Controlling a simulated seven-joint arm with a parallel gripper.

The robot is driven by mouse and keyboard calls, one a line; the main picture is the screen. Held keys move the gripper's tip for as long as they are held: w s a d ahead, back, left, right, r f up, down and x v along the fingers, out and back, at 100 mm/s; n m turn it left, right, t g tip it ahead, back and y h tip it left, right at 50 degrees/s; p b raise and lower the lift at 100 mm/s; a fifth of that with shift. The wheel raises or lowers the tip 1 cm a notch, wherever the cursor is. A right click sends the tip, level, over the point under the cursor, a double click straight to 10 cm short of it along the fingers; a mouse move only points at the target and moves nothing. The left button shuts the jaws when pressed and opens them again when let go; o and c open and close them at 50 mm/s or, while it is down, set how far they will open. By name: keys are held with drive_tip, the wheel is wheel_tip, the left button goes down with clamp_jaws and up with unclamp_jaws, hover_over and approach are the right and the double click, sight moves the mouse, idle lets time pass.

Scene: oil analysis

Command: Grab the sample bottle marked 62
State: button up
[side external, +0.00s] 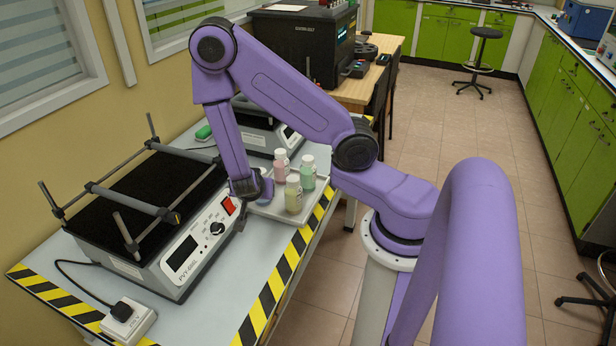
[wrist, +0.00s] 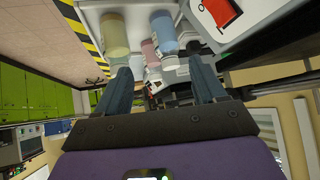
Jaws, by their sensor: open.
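Small sample bottles with white caps stand on a pale tray (side external: 272,209). In the side view I see a pink bottle (side external: 281,167), a green bottle (side external: 308,178) and a pale yellow bottle (side external: 293,196). In the wrist view a yellowish bottle (wrist: 115,36) and a blue bottle (wrist: 163,34) are nearest, with a pink bottle (wrist: 150,53) between and beyond them. No number is readable, so I cannot tell which is marked 62. My gripper (side external: 244,214) is left of the bottles; its fingers (wrist: 162,88) are apart and empty. The blue bottle does not show in the side view.
A shaker (side external: 190,250) with a black top and raised bars stands left of my gripper. A second device (side external: 262,130) is behind the bottles. A black-and-yellow striped edge (side external: 292,262) borders the table. A plug socket (side external: 127,318) is at the front left.

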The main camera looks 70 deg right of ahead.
drive_tip(key=s+d+r+m+g+h, duration=0.3)
drive_tip(key=s+d+h, duration=0.2)
drive_tip(key=d, duration=0.2)
approach(306, 161)
drive_tip(key=r+x, duration=0.1)
drive_tip(key=x, duration=0.3)
drive_tip(key=shift+f+x, duration=0.2)
drive_tip(key=shift+x, duration=1.3)
drive_tip(key=shift+f+x, duration=0.2)
drive_tip(key=shift+x, duration=1.25)
drive_tip(key=shift+a, duration=0.15)
clamp_jaws()
